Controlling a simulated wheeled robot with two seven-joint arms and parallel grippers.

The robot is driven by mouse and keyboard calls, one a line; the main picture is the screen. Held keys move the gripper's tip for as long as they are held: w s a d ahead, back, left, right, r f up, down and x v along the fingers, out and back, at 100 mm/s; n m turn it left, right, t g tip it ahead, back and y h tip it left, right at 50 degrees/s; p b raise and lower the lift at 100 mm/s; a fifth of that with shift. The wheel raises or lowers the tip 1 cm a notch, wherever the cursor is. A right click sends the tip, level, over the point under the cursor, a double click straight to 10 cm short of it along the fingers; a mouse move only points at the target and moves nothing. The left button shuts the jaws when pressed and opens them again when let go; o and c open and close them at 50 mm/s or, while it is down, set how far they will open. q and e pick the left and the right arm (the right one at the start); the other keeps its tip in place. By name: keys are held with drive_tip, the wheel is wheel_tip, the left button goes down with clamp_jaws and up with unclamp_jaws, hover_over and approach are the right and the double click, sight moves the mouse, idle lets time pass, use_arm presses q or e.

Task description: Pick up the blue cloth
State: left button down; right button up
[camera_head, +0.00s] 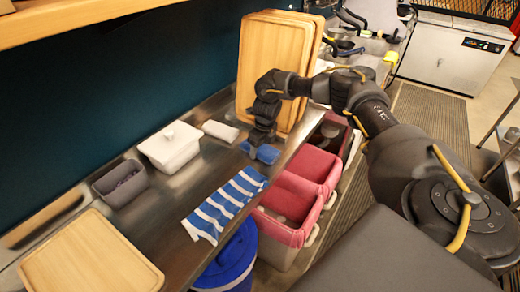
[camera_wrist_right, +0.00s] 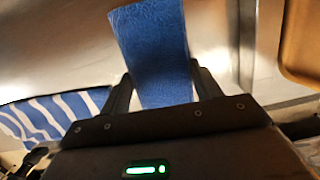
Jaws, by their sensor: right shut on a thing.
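The blue cloth (camera_head: 264,154) is a small plain blue piece at the right part of the steel counter, in front of the large wooden boards. My right gripper (camera_head: 256,140) is right over it, and its fingers are shut on it. In the right wrist view the blue cloth (camera_wrist_right: 153,55) sticks out between the two fingers of my right gripper (camera_wrist_right: 160,92), with a textured face. In the head view the gripper hides part of the cloth. I cannot tell whether the cloth still touches the counter. My left gripper is not in view.
A blue-and-white striped towel (camera_head: 225,205) lies at the counter's front edge. A white lidded box (camera_head: 168,147), a grey bin (camera_head: 120,184), a rolled white cloth (camera_head: 220,130) and a wooden board (camera_head: 91,258) stand left. Large boards (camera_head: 273,65) lean behind. Red-lined bins (camera_head: 290,200) stand below.

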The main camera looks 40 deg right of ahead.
drive_tip(key=shift+r, duration=0.55)
drive_tip(key=s+r, duration=0.2)
drive_tip(key=s+r+b, duration=0.1)
drive_tip(key=r, duration=0.2)
drive_tip(key=s+r+b, duration=0.1)
drive_tip(key=s+r, duration=0.1)
drive_tip(key=r, duration=0.1)
drive_tip(key=shift+s+r, duration=0.1)
drive_tip(key=shift+s, duration=0.2)
drive_tip(key=s+r+p, duration=0.1)
drive_tip(key=s+r, duration=0.2)
drive_tip(key=s, duration=0.5)
drive_tip(key=shift+s+r, duration=0.2)
drive_tip(key=shift+r, duration=0.1)
drive_tip(key=shift+a, duration=0.1)
